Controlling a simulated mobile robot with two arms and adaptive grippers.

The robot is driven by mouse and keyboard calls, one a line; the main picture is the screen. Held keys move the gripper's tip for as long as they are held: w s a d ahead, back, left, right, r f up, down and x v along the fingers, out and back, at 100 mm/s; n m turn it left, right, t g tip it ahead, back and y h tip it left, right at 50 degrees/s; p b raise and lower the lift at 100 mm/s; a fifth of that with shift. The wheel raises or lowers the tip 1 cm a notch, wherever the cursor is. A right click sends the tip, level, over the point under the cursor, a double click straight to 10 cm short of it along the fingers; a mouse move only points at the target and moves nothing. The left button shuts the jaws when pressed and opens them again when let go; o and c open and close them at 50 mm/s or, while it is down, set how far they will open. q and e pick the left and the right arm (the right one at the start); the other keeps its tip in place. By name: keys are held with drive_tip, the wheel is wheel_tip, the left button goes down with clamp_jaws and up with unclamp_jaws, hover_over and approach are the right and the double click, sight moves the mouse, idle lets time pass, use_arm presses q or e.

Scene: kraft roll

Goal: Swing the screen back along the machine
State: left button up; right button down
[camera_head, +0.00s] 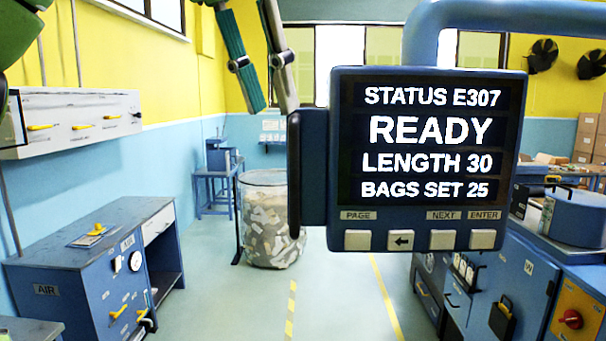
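The screen (430,160) is a dark panel on a thick blue overhead arm (500,18), facing me at centre right. It reads STATUS E307, READY, LENGTH 30, BAGS SET 25, above a row of square buttons. A dark upright handle (308,175) sits on its left side. My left gripper (272,108) comes down from the top, with two long green fingers spread apart and nothing between them. Its tips are just above and left of the handle's top in the picture; I cannot tell the depth gap. My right gripper is out of view.
The blue machine (480,290) stands below and right of the screen. A clear bin of scraps (267,225) stands behind, left of the screen. A blue bench (95,260) and a wall panel with yellow handles (75,120) are at left. The floor between is clear.

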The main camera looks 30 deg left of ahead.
sight(290, 172)
use_arm(q)
drive_tip(key=x, duration=1.2)
drive_tip(key=shift+w+a+f, duration=0.25)
drive_tip(key=shift+f, duration=0.05)
drive_tip(key=shift+w+d+f, duration=0.15)
drive_tip(key=shift+f, duration=0.35)
clamp_jaws()
